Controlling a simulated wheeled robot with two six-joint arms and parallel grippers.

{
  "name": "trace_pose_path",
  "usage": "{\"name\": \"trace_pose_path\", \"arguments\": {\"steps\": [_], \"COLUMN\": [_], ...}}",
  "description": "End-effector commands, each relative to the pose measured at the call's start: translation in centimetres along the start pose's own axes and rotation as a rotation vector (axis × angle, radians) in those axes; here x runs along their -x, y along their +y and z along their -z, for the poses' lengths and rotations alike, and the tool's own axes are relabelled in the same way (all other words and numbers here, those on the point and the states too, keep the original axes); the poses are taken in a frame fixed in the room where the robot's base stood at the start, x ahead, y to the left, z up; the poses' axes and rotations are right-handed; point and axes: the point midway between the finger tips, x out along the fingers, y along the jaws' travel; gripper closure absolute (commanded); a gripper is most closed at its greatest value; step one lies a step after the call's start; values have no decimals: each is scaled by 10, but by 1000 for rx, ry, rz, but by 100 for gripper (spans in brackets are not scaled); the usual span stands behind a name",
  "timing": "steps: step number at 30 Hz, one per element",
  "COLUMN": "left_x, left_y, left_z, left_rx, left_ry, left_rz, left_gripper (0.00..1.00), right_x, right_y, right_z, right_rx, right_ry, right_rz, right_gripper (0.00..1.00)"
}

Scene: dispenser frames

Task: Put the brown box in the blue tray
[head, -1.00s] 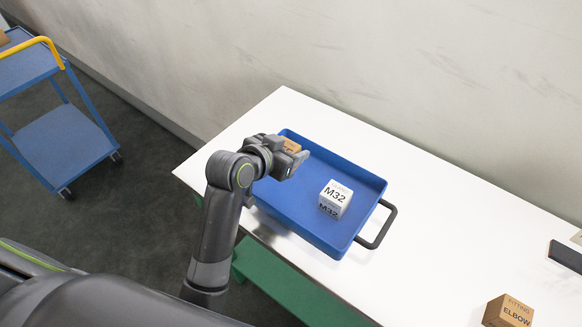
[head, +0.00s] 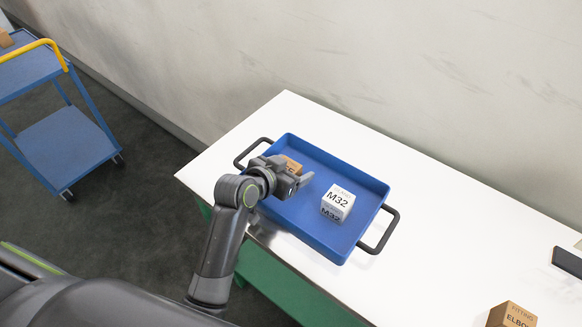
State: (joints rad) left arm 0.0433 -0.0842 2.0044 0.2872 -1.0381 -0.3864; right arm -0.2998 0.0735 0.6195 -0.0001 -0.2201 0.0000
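The blue tray (head: 355,180) lies on the white table, with a dark handle at each end. A small brown box (head: 291,165) with dark lettering shows between the fingers of my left gripper (head: 292,178), over the tray's left part. The gripper appears shut on it and hides most of it. Whether the box touches the tray floor cannot be seen. A second brown box (head: 512,315), marked FITTING ELBOW, stands on the table at the lower right, cut by the picture edge. My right gripper is not in view.
A white box (head: 337,201) marked M32 sits in the tray, right of the gripper. A dark flat object (head: 568,262) lies at the table's right. A blue trolley (head: 62,148) stands at the left.

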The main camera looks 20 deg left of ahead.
Motion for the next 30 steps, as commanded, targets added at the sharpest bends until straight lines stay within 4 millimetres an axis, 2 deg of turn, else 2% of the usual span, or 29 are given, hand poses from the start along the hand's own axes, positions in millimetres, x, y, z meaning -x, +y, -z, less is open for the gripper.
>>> {"name": "trace_pose_path", "arguments": {"steps": [8,13,30], "left_x": [0,10,104], "left_y": [0,0,-1], "left_z": [1,3,2], "left_rx": [0,0,-3], "left_ry": [0,2,0], "left_rz": [0,1,2], "left_gripper": [27,27,27], "right_x": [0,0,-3], "right_y": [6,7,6], "right_z": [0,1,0], "right_rx": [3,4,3], "right_ry": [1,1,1], "right_rz": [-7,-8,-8], "right_gripper": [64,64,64]}}
